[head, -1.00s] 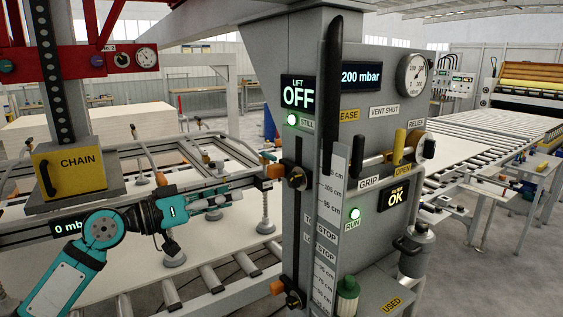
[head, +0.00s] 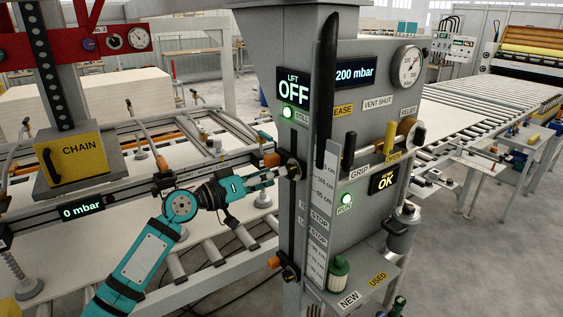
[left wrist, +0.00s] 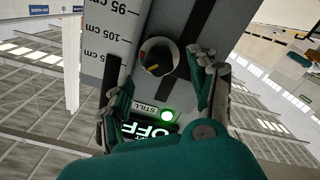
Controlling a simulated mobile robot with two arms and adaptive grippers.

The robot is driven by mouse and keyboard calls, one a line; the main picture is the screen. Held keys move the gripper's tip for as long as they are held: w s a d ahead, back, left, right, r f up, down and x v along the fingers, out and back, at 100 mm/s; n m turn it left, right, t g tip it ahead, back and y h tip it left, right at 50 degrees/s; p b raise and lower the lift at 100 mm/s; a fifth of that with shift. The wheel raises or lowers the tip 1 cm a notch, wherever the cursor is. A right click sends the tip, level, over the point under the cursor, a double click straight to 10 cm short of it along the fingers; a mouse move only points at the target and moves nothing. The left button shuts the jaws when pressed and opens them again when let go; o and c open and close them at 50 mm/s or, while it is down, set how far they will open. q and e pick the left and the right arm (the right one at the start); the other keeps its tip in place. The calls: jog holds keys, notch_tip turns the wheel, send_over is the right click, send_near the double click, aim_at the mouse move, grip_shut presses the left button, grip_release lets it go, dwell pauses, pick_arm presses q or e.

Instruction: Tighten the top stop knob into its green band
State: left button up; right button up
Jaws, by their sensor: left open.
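The top stop knob (head: 294,169) is a dark round knob beside an orange block on the column's vertical slot. In the left wrist view the knob (left wrist: 157,57) shows its dark face with small red and pale marks; I cannot make out a green band clearly. My left gripper (head: 272,177) is open, with its fingertips close to the knob in the head view. In the left wrist view the open fingers (left wrist: 162,75) lie on either side of the knob's near side; I cannot tell whether they touch it. My right gripper is not in view.
A lower stop knob (head: 290,272) sits further down the slot. The cm scale (head: 322,190) and a long black handle (head: 330,90) stand just right of the top knob. The suction frame rail (head: 110,205) runs behind my left arm.

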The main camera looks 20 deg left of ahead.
aim_at(289, 171)
pick_arm(q)
jog(key=p+x, duration=0.1)
jog(key=x, duration=0.2)
jog(key=shift+w+d, duration=0.1)
jog(key=shift+d, duration=0.05)
jog(key=c, duration=1.2)
jog(key=shift+o, duration=0.2)
jog(key=m+b, duration=0.2)
jog(key=b, duration=0.3)
